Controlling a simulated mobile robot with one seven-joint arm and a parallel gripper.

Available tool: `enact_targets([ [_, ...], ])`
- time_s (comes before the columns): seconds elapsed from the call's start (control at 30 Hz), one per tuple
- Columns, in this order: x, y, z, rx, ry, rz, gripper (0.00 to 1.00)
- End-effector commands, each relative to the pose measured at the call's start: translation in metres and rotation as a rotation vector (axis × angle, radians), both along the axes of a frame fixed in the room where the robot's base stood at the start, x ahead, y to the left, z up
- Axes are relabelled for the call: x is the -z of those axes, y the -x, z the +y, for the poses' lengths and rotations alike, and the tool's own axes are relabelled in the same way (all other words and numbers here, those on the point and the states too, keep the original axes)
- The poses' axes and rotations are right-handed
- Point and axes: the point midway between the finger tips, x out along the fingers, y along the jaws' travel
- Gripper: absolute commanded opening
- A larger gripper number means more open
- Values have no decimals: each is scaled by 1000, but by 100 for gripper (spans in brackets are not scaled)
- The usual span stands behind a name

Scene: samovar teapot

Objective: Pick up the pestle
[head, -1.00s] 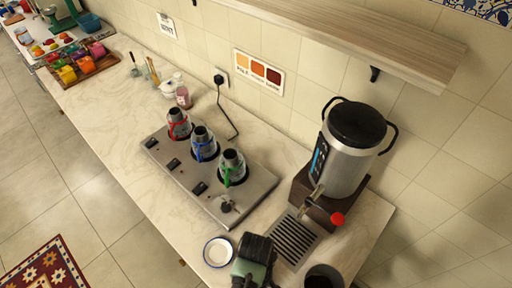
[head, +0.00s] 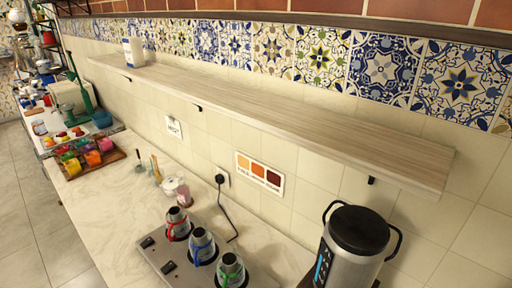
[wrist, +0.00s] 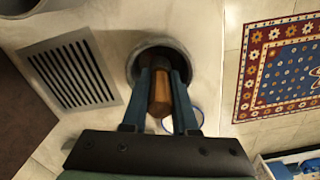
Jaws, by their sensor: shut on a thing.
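In the wrist view the pestle (wrist: 161,92) shows as a brown wooden shaft between the two dark fingers of my gripper (wrist: 161,76). My gripper is shut on it. The pestle's far end reaches toward a round dark-walled opening (wrist: 143,50), and I cannot tell whether it is inside or above it. The fingers hide part of that container. Neither the pestle nor my gripper is in the head view.
A slotted drain grille (wrist: 70,72) lies left of the container. A blue-rimmed dish (wrist: 197,120) shows partly behind the fingers. In the head view stand several pots (head: 201,243) on a burner plate, a samovar (head: 352,245) and an overhead shelf (head: 270,118).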

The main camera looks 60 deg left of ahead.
Motion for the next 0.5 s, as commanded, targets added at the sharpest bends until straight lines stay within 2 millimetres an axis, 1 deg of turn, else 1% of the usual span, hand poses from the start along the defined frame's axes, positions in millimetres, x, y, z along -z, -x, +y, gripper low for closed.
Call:
enact_targets([
  [0.17,-15,-1,0,1,-2,-2,0],
  [0.27,-30,-2,1,1,-4,-5,0],
  [0.5,-73,-1,1,1,-3,-4,0],
])
